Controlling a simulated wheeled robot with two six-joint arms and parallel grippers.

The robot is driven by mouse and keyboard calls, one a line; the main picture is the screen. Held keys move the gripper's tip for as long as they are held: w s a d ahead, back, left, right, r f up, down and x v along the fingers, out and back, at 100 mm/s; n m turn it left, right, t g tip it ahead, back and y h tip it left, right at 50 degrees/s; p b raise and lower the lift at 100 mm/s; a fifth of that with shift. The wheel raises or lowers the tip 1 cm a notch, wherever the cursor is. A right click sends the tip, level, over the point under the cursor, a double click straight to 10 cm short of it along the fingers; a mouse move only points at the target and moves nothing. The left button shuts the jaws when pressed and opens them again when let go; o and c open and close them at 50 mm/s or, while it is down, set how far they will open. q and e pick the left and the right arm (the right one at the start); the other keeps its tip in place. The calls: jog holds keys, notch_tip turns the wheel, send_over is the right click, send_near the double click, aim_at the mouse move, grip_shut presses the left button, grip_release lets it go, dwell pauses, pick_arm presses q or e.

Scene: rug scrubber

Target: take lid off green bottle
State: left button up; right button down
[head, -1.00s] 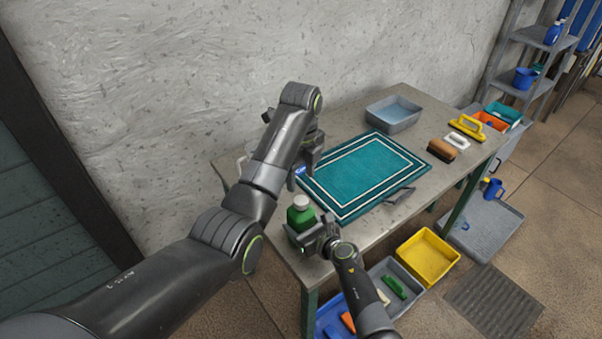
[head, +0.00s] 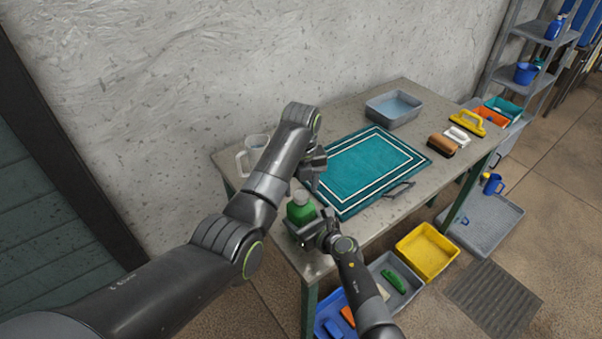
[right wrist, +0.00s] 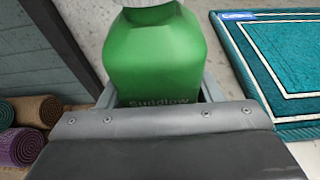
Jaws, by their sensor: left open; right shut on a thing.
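The green bottle (head: 299,212) stands upright at the near left part of the table, with a pale grey lid (head: 300,196) on top. My right gripper (head: 308,234) is shut on the bottle's body from the near side. The bottle also fills the upper middle of the right wrist view (right wrist: 155,55), where its top is cut off. My left gripper (head: 312,178) is open and empty, pointing down just above and to the right of the lid. It appears apart from the lid, and its fingertips are small and hard to make out.
A teal rug (head: 365,170) lies right of the bottle. A grey basin (head: 393,108), brown brush (head: 441,146) and yellow-handled tool (head: 467,124) are farther off. A yellow bin (head: 427,254) stands on the floor below the near edge.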

aim_at(301, 197)
pick_arm(q)
jog(key=shift+f, duration=1.2)
